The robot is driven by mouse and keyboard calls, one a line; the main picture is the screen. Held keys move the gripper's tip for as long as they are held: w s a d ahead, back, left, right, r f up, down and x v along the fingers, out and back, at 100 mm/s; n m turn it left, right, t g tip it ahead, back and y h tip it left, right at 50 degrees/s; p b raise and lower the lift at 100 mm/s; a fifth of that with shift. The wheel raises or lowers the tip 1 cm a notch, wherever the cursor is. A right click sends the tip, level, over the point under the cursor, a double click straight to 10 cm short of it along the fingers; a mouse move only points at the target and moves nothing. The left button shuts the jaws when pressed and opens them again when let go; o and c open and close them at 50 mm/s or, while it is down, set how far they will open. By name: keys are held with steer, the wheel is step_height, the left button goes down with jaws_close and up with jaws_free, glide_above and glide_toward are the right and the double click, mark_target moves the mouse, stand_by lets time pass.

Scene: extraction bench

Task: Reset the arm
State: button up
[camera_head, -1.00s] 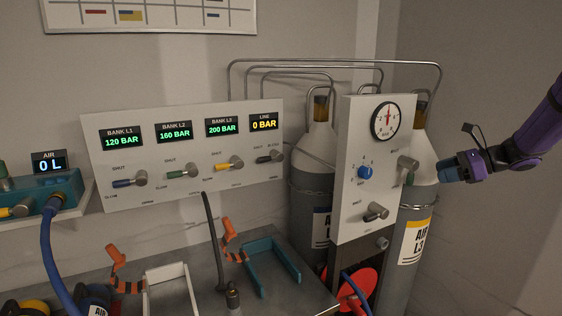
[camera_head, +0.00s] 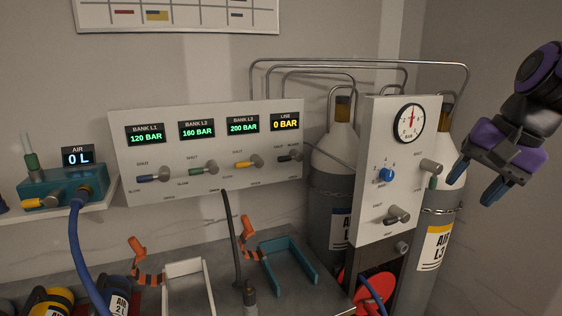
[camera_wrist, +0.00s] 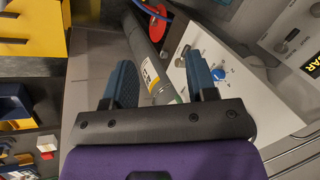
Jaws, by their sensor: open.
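My purple arm ends in my gripper (camera_head: 480,181), at the right of the head view. Its two blue fingers are apart, with nothing between them. It hangs in free air to the right of the white gauge panel (camera_head: 376,215) and in front of the wall, touching nothing that I can see. In the wrist view my gripper (camera_wrist: 160,82) shows both blue fingers spread, with a grey cylinder (camera_wrist: 150,60) and the gauge panel (camera_wrist: 250,85) beyond them.
Grey cylinders, one labelled AIR L3 (camera_head: 432,250), stand beside the gauge panel. The bank panel (camera_head: 215,190) has several levers and displays; LINE reads 0 BAR. A bench (camera_head: 225,285) holds a white cradle (camera_head: 187,270) and a teal cradle (camera_head: 290,262). Free room lies at the far right.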

steer(key=s+n+t+h, duration=0.2)
steer(key=s+n, duration=0.5)
steer(key=s, duration=0.4)
steer(key=shift+s+a+f+t+h, duration=0.15)
steer(key=shift+f+t+h, duration=0.15)
steer(key=shift+f+h, duration=0.15)
